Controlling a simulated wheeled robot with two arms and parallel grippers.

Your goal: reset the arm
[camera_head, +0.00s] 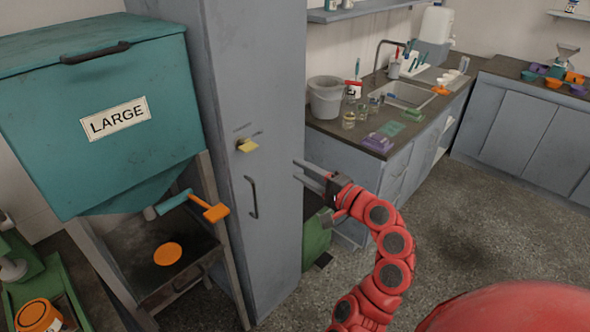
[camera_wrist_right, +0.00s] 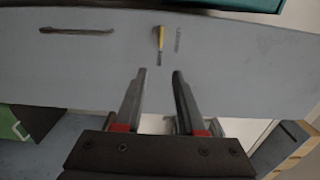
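My right arm is red, and its gripper (camera_head: 312,176) is raised in front of the tall grey cabinet (camera_head: 270,130) in the head view. In the right wrist view the two fingers of the gripper (camera_wrist_right: 159,90) stand apart with nothing between them. The fingers point toward the cabinet face, which has a dark handle (camera_wrist_right: 77,30) and a small yellow tag (camera_wrist_right: 160,38). I cannot tell the exact gap to the cabinet. My left gripper is in neither view.
A teal hopper (camera_head: 110,110) labelled LARGE stands at left, with an orange-handled valve (camera_head: 213,211) under it. A counter with a sink (camera_head: 405,95), a grey bucket (camera_head: 325,98) and jars stands behind my right gripper. The floor (camera_head: 450,220) at right is clear.

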